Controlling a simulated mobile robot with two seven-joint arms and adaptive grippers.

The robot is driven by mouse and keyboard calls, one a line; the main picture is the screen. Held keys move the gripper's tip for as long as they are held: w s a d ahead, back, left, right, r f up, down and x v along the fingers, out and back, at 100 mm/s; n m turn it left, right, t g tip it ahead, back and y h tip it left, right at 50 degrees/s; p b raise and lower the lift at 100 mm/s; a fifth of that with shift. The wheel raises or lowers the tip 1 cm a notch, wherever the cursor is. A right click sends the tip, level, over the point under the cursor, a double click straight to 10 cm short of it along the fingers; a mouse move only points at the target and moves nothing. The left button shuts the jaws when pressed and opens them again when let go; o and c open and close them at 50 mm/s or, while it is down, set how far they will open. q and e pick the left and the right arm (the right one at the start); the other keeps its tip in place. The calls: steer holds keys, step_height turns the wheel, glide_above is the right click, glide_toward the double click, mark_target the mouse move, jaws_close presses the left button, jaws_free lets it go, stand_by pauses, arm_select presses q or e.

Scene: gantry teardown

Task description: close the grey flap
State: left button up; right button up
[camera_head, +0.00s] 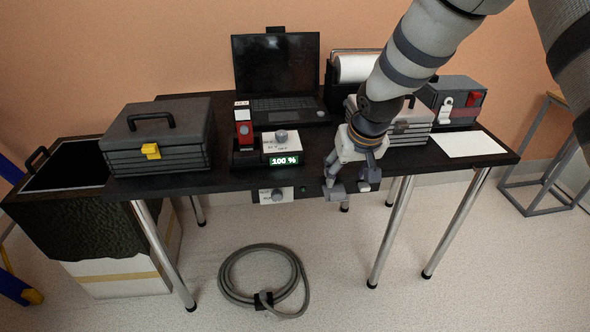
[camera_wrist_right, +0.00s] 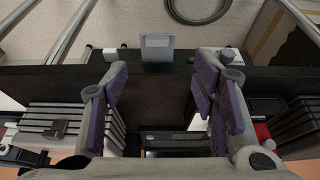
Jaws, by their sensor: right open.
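The grey flap (camera_wrist_right: 157,47) is a small, squarish plate at the front edge of the black table (camera_wrist_right: 75,80). It sticks out from that edge over the floor in the right wrist view. In the head view the flap (camera_head: 337,193) is partly covered by my right gripper (camera_head: 352,178). The right gripper is open and empty, its fingers pointing down at the table's front edge. In the wrist view the flap lies beyond the gap between the purple-padded fingers (camera_wrist_right: 160,88). I cannot tell whether a finger touches it. My left gripper is not in view.
A white box with a knob (camera_head: 272,195) hangs on the table front, left of the flap. A lit "100 %" display (camera_head: 285,161), a laptop (camera_head: 277,75), a dark toolbox (camera_head: 160,137) and a grey case (camera_head: 410,125) stand on top. A coiled hose (camera_head: 262,280) lies on the floor.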

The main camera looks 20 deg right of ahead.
mark_target(338, 194)
steer(key=x, duration=0.3)
steer(key=b+x, duration=0.1)
steer(key=x, duration=0.6)
steer(key=shift+d+f+b, duration=0.25)
steer(key=shift+d+b, duration=0.05)
steer(key=shift+b, duration=0.05)
steer(key=shift+w+f, duration=0.25)
steer(key=shift+f, duration=0.05)
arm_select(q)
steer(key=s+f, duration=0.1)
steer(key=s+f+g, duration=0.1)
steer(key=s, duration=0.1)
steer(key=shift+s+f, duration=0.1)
arm_select(e)
steer(key=shift+r, duration=0.1)
steer(key=c, duration=1.2)
steer(key=shift+o, duration=0.2)
